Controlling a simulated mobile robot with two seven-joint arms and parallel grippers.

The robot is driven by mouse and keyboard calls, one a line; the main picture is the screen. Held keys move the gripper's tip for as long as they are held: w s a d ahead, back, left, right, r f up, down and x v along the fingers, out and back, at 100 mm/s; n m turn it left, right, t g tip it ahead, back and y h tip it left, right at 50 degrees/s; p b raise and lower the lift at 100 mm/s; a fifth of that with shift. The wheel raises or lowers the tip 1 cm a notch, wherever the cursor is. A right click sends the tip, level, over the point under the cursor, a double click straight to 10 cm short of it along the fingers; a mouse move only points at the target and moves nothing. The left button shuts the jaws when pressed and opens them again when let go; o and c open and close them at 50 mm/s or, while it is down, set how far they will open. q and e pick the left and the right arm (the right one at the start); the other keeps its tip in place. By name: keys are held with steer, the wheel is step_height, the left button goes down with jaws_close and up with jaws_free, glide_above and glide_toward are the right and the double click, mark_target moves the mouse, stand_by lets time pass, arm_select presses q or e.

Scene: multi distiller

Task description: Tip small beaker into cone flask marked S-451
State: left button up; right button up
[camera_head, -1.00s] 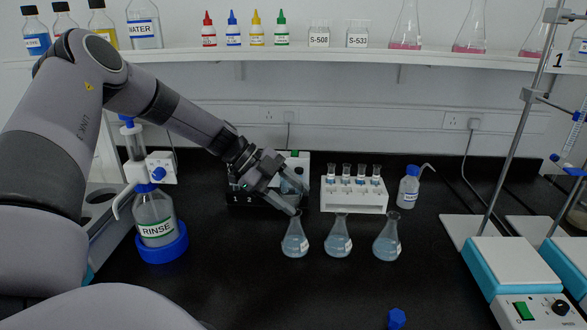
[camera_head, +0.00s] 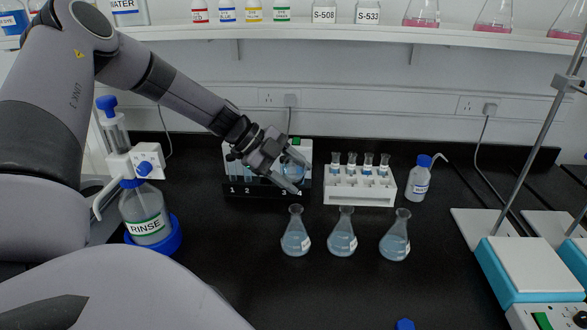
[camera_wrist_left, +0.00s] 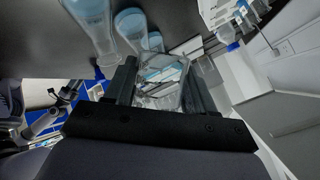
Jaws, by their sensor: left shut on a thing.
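My left gripper (camera_head: 291,180) is shut on a small clear beaker (camera_head: 291,168) with bluish contents, in front of the black rack. The beaker also shows between the fingers in the left wrist view (camera_wrist_left: 162,82); its exact tilt is hard to tell. Three cone flasks with pale blue liquid stand upright in a row on the black bench: left flask (camera_head: 295,235), middle flask (camera_head: 342,236), right flask (camera_head: 394,238). Their labels are too small to read, so I cannot tell which is S-451. The gripper is behind and above the left flask, apart from it. My right gripper is out of view.
A black numbered rack (camera_head: 240,189) stands behind the gripper. A white vial rack (camera_head: 358,192) and a small wash bottle (camera_head: 418,180) are to its right. A RINSE bottle (camera_head: 146,218) stands left, hotplates (camera_head: 535,265) right. The bench before the flasks is mostly clear.

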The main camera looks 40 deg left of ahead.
arm_select(q)
steer(key=shift+f+m+t+y, duration=0.5)
steer(key=shift+f+t+y, duration=0.1)
steer(key=shift+f+y, duration=0.2)
steer(key=shift+f+m+t+y+b, duration=0.3)
steer(key=shift+f+t+y+b, duration=0.1)
steer(key=shift+f+t, duration=0.15)
steer(key=shift+f+y+b, duration=0.3)
steer(key=shift+f+b, duration=0.15)
steer(key=shift+b, duration=0.05)
steer(key=shift+w+r+p, duration=0.1)
steer(key=shift+r+p, duration=0.2)
steer(key=shift+m+t, duration=0.25)
steer(key=shift+m, duration=0.15)
steer(key=shift+r+y+b, duration=0.2)
steer(key=shift+y+b, duration=0.1)
steer(key=shift+y, duration=0.1)
steer(key=shift+m+t, duration=0.3)
steer(key=shift+t, duration=0.1)
